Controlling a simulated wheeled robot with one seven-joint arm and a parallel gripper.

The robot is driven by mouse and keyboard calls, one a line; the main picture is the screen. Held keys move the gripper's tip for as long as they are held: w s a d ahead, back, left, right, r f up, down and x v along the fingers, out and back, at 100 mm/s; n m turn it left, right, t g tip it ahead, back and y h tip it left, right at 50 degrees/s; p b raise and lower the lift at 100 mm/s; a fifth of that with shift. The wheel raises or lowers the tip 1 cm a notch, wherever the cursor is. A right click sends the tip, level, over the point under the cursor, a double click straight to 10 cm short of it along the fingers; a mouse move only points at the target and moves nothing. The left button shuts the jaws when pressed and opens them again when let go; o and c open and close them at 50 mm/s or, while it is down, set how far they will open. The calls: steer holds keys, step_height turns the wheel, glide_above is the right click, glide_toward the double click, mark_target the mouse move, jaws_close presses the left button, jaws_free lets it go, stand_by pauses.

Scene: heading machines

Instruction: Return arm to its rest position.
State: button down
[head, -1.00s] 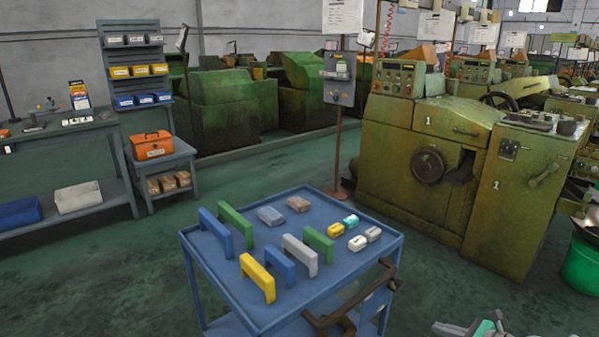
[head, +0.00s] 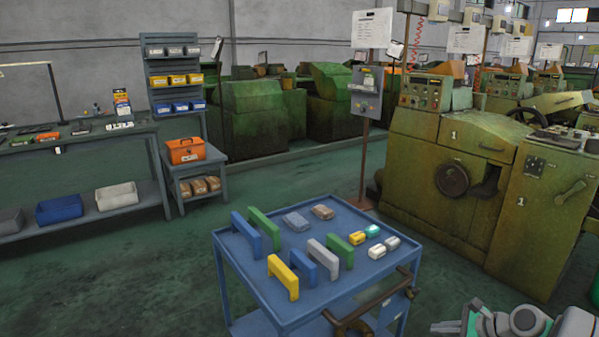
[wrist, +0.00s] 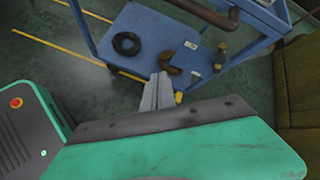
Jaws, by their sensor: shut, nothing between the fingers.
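My arm shows at the lower right of the head view, with its grey and green end low beside the blue cart (head: 262,298). My gripper (head: 440,327) points left there and is cut by the lower picture edge. In the wrist view my gripper (wrist: 157,92) shows as two grey fingers, closed together with nothing held. The fingers are apart from the cart, whose lower shelf (wrist: 150,63) lies beyond them.
Yellow, blue, green and grey handles and small blocks stand on the cart top. The cart's push handle (head: 372,312) juts toward my arm. Green machines (head: 455,165) stand at right. A workbench (head: 80,150) stands at left, with open floor between.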

steer(key=s+a+r+n+g+h+p, duration=0.35)
steer(key=a+r+n+p, duration=0.25)
steer(key=a+r+n, duration=0.7)
steer(key=s+a+r+n+h+p, duration=0.1)
steer(key=s+a+r+n, duration=0.3)
steer(key=s, duration=0.5)
steer(key=s+a+r+n+h+p, duration=0.1)
steer(key=s+a+r+n+p, duration=0.3)
steer(key=s, duration=0.5)
step_height(320, 180, up, 3)
steer(key=a+n, duration=0.1)
steer(key=a, duration=0.1)
steer(key=shift+s+a+g+p, duration=0.15)
steer(key=shift+a+g+p, duration=0.2)
steer(key=shift+a, duration=0.05)
